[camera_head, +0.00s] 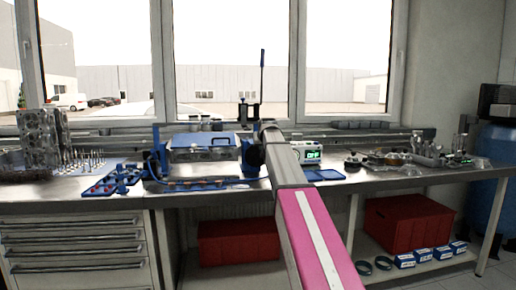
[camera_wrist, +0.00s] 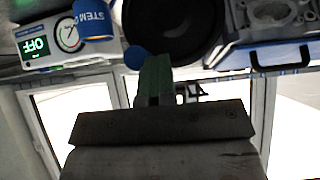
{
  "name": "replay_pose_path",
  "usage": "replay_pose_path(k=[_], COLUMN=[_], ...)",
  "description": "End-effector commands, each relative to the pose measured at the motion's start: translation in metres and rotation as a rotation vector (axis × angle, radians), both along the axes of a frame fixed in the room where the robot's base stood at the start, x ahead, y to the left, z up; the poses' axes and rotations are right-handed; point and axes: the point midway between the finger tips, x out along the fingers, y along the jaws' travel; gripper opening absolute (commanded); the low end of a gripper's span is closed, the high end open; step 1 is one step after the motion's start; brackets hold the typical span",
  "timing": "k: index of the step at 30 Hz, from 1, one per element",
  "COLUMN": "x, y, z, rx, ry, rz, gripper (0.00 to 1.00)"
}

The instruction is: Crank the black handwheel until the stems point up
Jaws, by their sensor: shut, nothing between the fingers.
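The black handwheel (camera_head: 257,154) is at the right end of a blue fixture on the bench. It fills the top middle of the wrist view (camera_wrist: 170,28) as a large dark disc. A small blue knob (camera_wrist: 137,58) shows at its edge, close to my gripper (camera_wrist: 155,72). My gripper's green fingers are shut and empty, overlapping the wheel's lower edge in that upside-down view; I cannot tell whether they touch. A blue label reading "STEM" (camera_wrist: 95,18) is beside the wheel. The metal cylinder head (camera_head: 203,155) sits in the fixture; I cannot make out its stems.
A gauge box (camera_head: 306,153) reading "OFF" stands right of the wheel, also in the wrist view (camera_wrist: 60,38). A blue tray (camera_head: 105,184) lies left of the fixture. Metal parts crowd the bench's right. A thin upright lever (camera_head: 262,75) rises behind the wheel.

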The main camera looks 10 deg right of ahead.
Motion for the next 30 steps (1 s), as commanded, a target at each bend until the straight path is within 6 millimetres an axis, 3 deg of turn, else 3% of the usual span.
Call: replay_pose_path(k=[30], x=[0.001], y=[-0.021], z=[-0.006], rx=[-0.008], ry=[-0.007], rz=[-0.005], gripper=[0.00])
